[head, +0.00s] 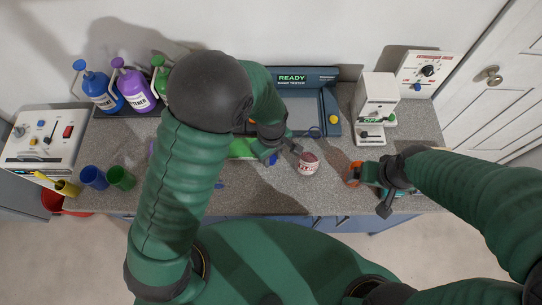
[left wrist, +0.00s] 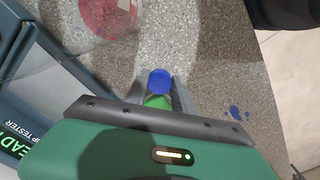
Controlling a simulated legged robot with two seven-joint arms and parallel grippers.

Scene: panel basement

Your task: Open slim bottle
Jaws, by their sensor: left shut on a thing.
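The slim bottle shows in the left wrist view as a round blue cap (left wrist: 159,81) above a green body (left wrist: 157,101). My left gripper (left wrist: 160,93) is shut on it, with a grey finger on each side. In the head view my left gripper (head: 275,154) is over the middle of the counter, and a bit of the blue cap (head: 272,159) shows at it. Most of the bottle is hidden by my arm. The cap appears to be on the bottle. My right gripper (head: 368,176) is at the right of the counter, beside an orange thing (head: 354,174); its jaws are not clear.
A jar with red contents (head: 308,164) stands just right of my left gripper, also in the left wrist view (left wrist: 108,18). The tester (head: 330,110) is behind. Blue (head: 93,178) and green (head: 121,178) cups and pump bottles (head: 103,92) stand left, a white machine (head: 376,100) right.

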